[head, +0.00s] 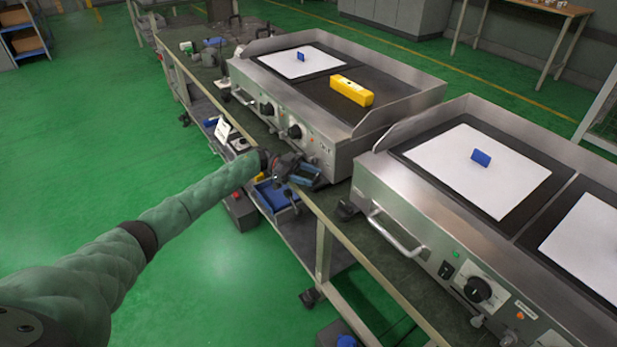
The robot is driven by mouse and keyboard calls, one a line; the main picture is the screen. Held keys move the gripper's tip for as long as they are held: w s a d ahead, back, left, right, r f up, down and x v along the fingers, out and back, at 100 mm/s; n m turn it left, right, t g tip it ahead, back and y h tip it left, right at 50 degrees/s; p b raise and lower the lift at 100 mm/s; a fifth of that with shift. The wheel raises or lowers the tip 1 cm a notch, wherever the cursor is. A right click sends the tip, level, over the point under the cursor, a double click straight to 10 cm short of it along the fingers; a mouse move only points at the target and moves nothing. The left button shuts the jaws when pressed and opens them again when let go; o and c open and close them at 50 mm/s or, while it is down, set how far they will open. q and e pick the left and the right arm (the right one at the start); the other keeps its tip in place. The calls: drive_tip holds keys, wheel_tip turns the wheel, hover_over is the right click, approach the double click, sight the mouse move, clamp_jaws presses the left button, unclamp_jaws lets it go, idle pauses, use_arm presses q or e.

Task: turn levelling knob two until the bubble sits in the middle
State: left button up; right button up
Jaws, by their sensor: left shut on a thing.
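A yellow spirit level (351,90) lies on the dark right half of the far griddle (318,152); its bubble is too small to make out. My left gripper (297,172) is at the lower front edge of that griddle, near its front right corner. It is shut on a levelling knob, which the jaws mostly hide; I cannot read the knob's number. My right gripper is not in view.
A second griddle (398,228) with a front handle and a black dial (479,290) stands close on the right. Both griddles are on a long bench. A blue tray (276,196) sits on the shelf below. Green floor on the left is free.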

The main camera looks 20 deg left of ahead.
use_arm(q)
drive_tip(key=o, duration=1)
drive_tip(key=shift+r, duration=0.1)
